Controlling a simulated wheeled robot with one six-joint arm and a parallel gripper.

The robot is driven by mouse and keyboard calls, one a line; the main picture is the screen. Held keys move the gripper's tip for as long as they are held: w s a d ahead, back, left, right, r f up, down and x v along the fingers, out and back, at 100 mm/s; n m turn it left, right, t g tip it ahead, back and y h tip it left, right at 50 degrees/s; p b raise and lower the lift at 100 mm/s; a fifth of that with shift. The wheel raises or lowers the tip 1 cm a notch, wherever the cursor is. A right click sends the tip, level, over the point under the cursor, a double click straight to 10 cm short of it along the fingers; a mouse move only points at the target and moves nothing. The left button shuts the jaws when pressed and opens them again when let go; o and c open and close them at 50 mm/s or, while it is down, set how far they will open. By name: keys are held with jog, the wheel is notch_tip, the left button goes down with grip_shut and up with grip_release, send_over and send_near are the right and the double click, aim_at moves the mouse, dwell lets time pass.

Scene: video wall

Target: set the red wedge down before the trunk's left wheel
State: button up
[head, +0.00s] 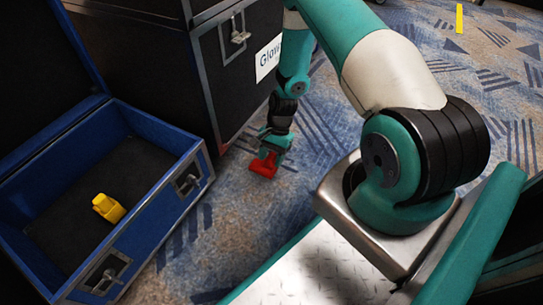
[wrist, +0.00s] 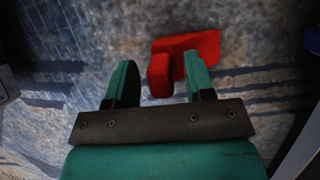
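The red wedge (head: 264,168) is low over or on the carpet, just below my gripper (head: 275,143); I cannot tell whether it touches the floor. In the wrist view the red wedge (wrist: 160,75) shows a raised part between the two fingers of my gripper (wrist: 160,80). The right finger overlaps the wedge, and a clear gap lies between the left finger and it. The fingers stand wide apart. The black trunk (head: 205,70) with metal edges and a white label stands left of and behind my gripper. Its wheels cannot be made out.
An open blue case (head: 150,215) with a yellow object (head: 108,207) inside stands at the left. A small red patch (head: 222,149) shows at the trunk's lower corner. Patterned carpet (head: 225,215) is free between case and gripper. A yellow strip (head: 459,18) lies far off.

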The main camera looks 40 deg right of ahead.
jog(key=shift+r, duration=0.1)
jog(key=p+v, duration=0.8)
jog(key=v, duration=0.4)
